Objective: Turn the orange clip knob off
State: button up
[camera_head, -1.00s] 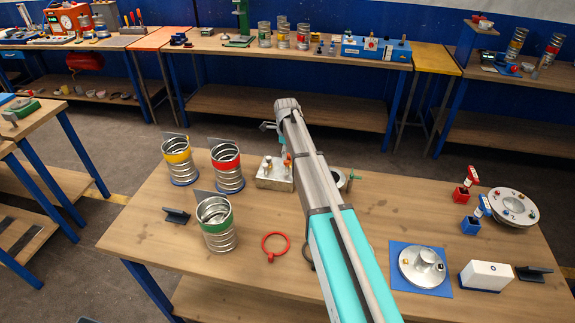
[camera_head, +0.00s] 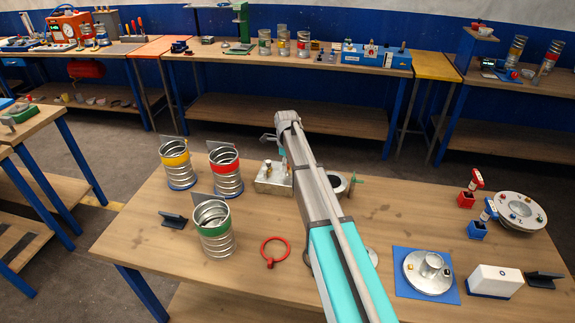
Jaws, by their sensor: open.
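A small metal box (camera_head: 272,182) with small knobs on top stands on the near bench, just left of my arm. My gripper (camera_head: 276,146) is at the far end of my arm, above and behind the box in the picture. It is open, and I see nothing held in it. Its fingers are partly hidden by the arm, and any contact with a knob cannot be made out.
Three spiral duct pieces with yellow (camera_head: 176,161), red (camera_head: 225,166) and green (camera_head: 215,229) bands stand left of the box. A red ring (camera_head: 275,250) lies in front. A metal flange on a blue mat (camera_head: 400,289) and a white box (camera_head: 495,282) are at right.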

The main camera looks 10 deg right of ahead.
grip_shut()
jog(key=shift+d, duration=0.25)
jog(key=shift+a, duration=0.2)
